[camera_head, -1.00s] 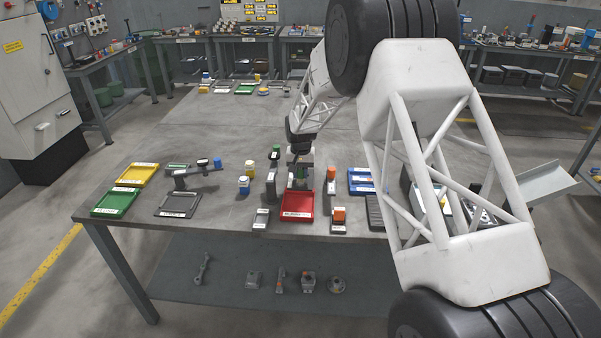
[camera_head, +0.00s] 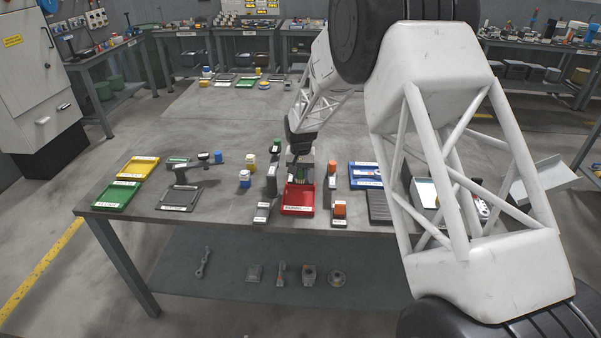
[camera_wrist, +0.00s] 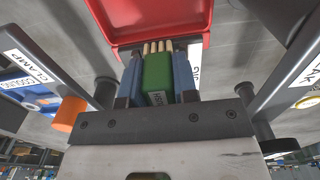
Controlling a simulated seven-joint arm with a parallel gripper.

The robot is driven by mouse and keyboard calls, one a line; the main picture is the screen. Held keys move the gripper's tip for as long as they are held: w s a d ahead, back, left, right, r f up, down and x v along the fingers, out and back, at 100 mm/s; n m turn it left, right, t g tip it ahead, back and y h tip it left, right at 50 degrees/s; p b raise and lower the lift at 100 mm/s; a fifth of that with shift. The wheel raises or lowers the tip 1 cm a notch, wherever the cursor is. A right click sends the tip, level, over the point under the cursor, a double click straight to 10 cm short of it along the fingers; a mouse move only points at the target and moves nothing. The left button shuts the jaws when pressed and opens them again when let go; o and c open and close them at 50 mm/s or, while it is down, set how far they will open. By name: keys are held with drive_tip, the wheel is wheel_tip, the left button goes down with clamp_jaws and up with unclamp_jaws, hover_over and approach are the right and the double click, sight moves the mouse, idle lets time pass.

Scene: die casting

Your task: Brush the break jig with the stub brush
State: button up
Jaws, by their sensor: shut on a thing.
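The stub brush, a green block with pale bristles, shows in the wrist view (camera_wrist: 158,74). My gripper (camera_wrist: 157,84) is shut on it, with one blue-padded finger on each side. The bristles point toward the red tray (camera_wrist: 170,22) side. In the head view my gripper (camera_head: 300,162) is low over the table, right behind the red tray (camera_head: 298,200). A white label (camera_wrist: 194,62) beside the bristles is only partly readable.
A dark upright fixture (camera_head: 271,180) stands close left of my gripper, and an orange-topped one (camera_head: 332,173) close right. Another orange block (camera_head: 339,208) is at the front. A blue tray (camera_head: 365,175) lies right; yellow (camera_head: 139,168) and green (camera_head: 117,196) trays lie left.

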drive_tip(key=shift+f, duration=0.15)
idle(0.3)
drive_tip(key=shift+w, duration=0.1)
drive_tip(key=shift+w, duration=1.9)
drive_tip(key=shift+w, duration=0.1)
drive_tip(key=shift+w, duration=1.9)
drive_tip(key=shift+s, duration=0.2)
drive_tip(key=shift+s, duration=1.8)
